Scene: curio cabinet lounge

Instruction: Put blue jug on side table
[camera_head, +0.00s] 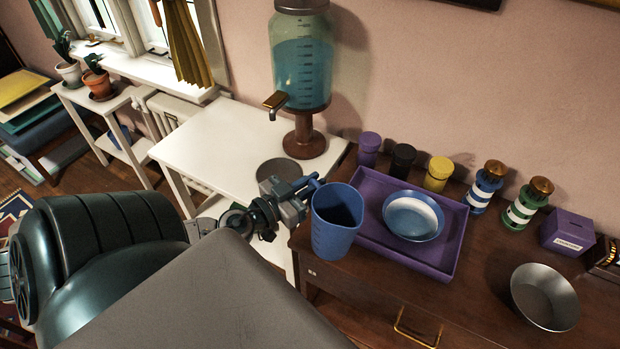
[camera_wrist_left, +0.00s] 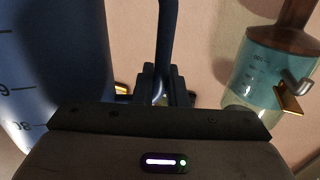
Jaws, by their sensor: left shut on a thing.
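The blue jug (camera_head: 337,222) with measuring marks is upright and looks empty, above or on the left end of the wooden cabinet top; I cannot tell whether its base touches. My left gripper (camera_head: 306,187) is shut on the jug's handle, at the jug's left side. In the left wrist view the jug's wall (camera_wrist_left: 55,60) fills the left, and the handle (camera_wrist_left: 165,45) runs between my left fingers (camera_wrist_left: 160,85). A white table (camera_head: 212,138) stands left of the cabinet. A smaller white stand (camera_head: 120,103) is farther left. My right gripper is not in view.
A glass dispenser (camera_head: 300,75) with blue liquid and a brass tap stands on the white table, beside a grey disc (camera_head: 278,171). A purple tray (camera_head: 437,260) with a bowl (camera_head: 413,216) sits right of the jug. Several jars line the wall. The white table's left part is clear.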

